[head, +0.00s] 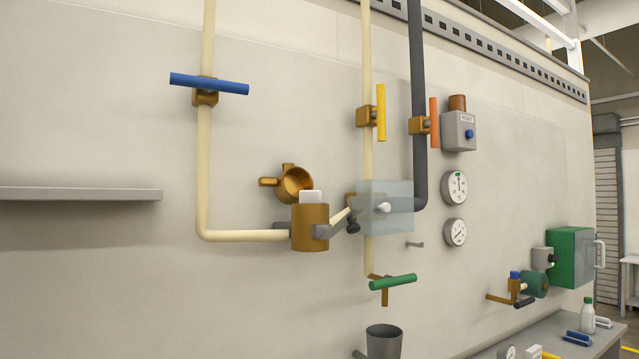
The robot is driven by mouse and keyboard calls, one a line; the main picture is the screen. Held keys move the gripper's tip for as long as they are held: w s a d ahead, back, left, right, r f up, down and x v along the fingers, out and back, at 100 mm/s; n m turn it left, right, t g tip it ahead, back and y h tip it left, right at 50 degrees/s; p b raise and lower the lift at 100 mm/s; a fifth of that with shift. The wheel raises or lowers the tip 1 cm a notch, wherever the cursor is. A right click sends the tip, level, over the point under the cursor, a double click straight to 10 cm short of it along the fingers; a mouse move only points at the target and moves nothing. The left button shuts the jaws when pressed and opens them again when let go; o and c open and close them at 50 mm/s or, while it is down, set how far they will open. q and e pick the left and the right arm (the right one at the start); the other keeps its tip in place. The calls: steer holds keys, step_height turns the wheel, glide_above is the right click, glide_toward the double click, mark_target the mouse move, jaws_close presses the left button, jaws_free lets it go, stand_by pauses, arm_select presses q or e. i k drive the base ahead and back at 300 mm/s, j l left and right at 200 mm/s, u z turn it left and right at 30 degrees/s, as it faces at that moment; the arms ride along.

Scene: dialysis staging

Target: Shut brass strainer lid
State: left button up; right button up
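The brass strainer body (310,230) sits on the wall in the middle of the head view, at the end of a cream pipe. Its round brass lid (295,184) is tipped up and back behind the body, with its hollow inner side showing and a stub handle (268,182) pointing left. A white block-like piece (311,197) sticks up out of the body's open top. Neither of my grippers shows in the head view.
A clear box (386,208) with a white knob stands close right of the strainer. A green-handled valve (392,282) and a grey cup (384,341) are below. A blue-handled valve (209,84) is upper left. A grey shelf (80,194) juts out at left.

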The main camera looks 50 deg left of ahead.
mark_target(282, 183)
steer(key=i, duration=2)
steer(key=i+u, duration=0.15)
steer(key=u, duration=0.25)
steer(key=i+l+u, duration=0.1)
steer(key=u, duration=0.25)
steer(key=i+l+u, duration=0.1)
steer(key=i+u, duration=0.15)
steer(key=u, duration=0.15)
steer(key=i+l+u, duration=0.15)
steer(key=u, duration=0.2)
